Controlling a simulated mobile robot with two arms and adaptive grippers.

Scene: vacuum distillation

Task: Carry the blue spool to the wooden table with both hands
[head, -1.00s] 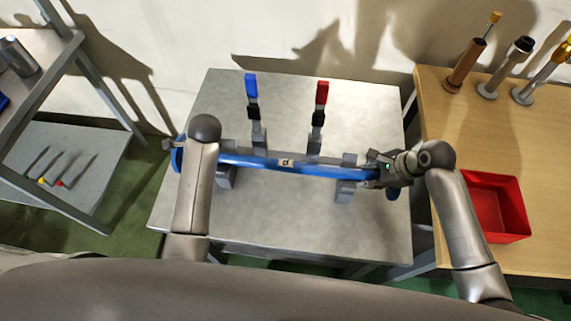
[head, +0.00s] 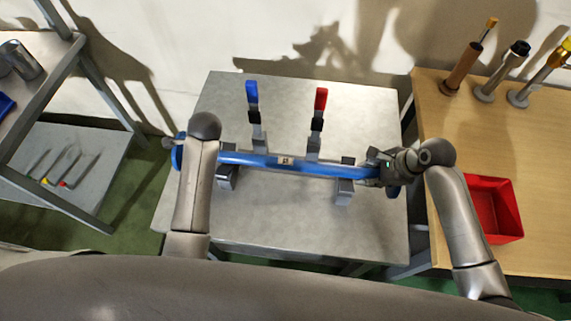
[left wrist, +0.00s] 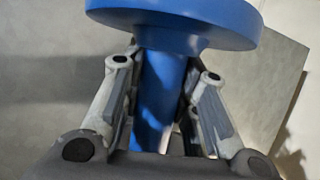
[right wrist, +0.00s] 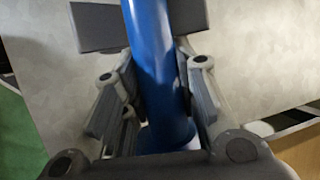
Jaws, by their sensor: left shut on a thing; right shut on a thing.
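The blue spool (head: 255,161) is a long blue pipe with round end flanges. It lies across the grey metal table, over grey support blocks (head: 344,190); I cannot tell whether it touches them. My left gripper (left wrist: 160,105) is shut on the pipe just inside its left flange (left wrist: 180,18); in the head view my arm hides most of it. My right gripper (head: 378,171) is shut on the pipe near its right end, and the right wrist view shows the pipe (right wrist: 155,60) between its fingers (right wrist: 155,105). The wooden table (head: 440,140) stands at the right.
Two upright clamps, one with a blue handle (head: 252,92) and one with a red handle (head: 320,98), stand behind the pipe. The wooden table holds a red bin (head: 497,238) and several upright tools at its back. A grey shelf (head: 70,160) stands at left.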

